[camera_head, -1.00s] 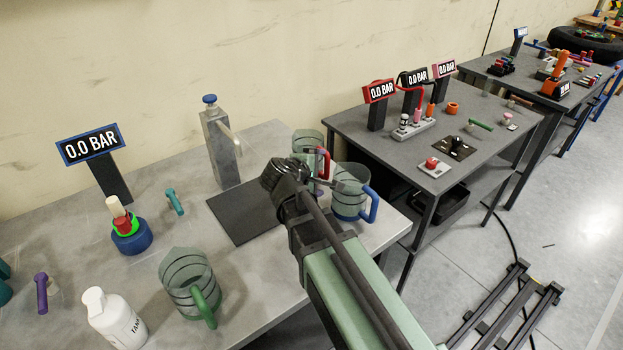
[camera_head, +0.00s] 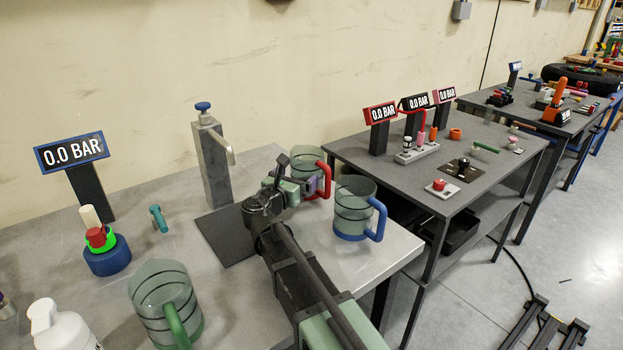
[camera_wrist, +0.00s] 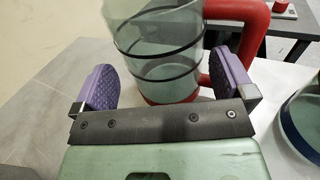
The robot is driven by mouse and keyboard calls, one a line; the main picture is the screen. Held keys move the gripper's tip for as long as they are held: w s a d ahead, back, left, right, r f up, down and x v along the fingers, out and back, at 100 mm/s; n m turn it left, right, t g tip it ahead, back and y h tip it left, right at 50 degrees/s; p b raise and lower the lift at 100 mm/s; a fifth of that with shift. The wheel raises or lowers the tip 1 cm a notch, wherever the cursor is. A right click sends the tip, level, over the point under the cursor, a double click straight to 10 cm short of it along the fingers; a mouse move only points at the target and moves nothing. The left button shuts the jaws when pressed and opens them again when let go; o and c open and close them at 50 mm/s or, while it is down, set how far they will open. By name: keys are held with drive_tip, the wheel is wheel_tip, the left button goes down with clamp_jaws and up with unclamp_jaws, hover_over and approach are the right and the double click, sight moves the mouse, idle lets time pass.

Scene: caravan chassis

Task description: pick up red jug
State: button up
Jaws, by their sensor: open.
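The red jug (camera_head: 309,162), a clear greenish jug with a red handle and red base, stands upright near the back right of the left table, partly hidden by my gripper. My gripper (camera_head: 297,181) is at its near side. In the wrist view the red jug (camera_wrist: 158,55) stands just ahead, with the purple fingers of my gripper (camera_wrist: 165,85) apart on either side of its lower part. The red handle is at the right, behind the right finger. I cannot tell whether a finger touches the jug.
A blue-handled jug (camera_head: 353,207) stands close right of my gripper, near the table edge. A green-handled jug (camera_head: 165,302) stands front left. A metal tap post (camera_head: 212,160) rises behind a dark mat (camera_head: 225,238). A second table (camera_head: 400,160) stands to the right.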

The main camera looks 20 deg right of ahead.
drive_tip(key=x, duration=0.5)
drive_tip(key=shift+d, duration=0.1)
drive_tip(key=c, duration=0.6)
wheel_tip(320, 180, up, 20)
drive_tip(key=p, duration=2)
